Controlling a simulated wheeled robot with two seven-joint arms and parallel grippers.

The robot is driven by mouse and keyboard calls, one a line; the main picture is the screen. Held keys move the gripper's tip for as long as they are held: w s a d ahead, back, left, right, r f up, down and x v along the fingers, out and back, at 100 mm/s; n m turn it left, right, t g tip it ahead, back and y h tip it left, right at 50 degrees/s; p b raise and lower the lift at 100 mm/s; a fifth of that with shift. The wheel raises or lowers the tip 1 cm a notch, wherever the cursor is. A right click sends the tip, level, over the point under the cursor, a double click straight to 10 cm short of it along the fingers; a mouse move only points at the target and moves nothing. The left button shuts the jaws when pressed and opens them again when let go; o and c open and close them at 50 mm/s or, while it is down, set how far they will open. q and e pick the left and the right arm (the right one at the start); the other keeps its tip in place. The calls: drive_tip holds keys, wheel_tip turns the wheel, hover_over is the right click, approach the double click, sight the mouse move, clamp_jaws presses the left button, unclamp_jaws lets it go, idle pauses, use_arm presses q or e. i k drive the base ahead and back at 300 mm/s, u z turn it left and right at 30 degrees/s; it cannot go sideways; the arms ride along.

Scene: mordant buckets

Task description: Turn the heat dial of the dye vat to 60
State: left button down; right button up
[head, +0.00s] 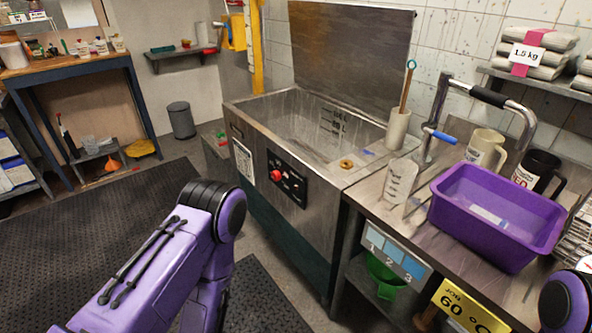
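The dye vat (310,210) is a steel tank in the middle of the head view, with its lid (350,50) raised at the back. A black control panel (288,190) is on its front face, with a red knob (277,175) and small pale marks. I cannot tell which part is the heat dial or read its setting. A yellow sign (468,305) at the lower right reads 60. My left arm reaches in from the bottom left, in front of the vat. Only a bit of my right arm shows at the lower right. Neither gripper is in view.
Right of the vat is a steel counter (395,215) with a purple tub (495,210), mugs (485,150) and a lever-like metal frame (520,110). A grey bin (181,120) and a wooden bench (65,65) stand at the back left. The dark floor mat (90,225) is clear.

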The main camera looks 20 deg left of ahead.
sight(276, 175)
drive_tip(key=u, duration=0.45)
drive_tip(key=k, duration=1.1)
drive_tip(key=u, duration=0.75)
drive_tip(key=i, duration=0.95)
drive_tip(key=z, duration=0.9)
drive_tip(key=i, duration=0.8)
drive_tip(key=z, duration=0.6)
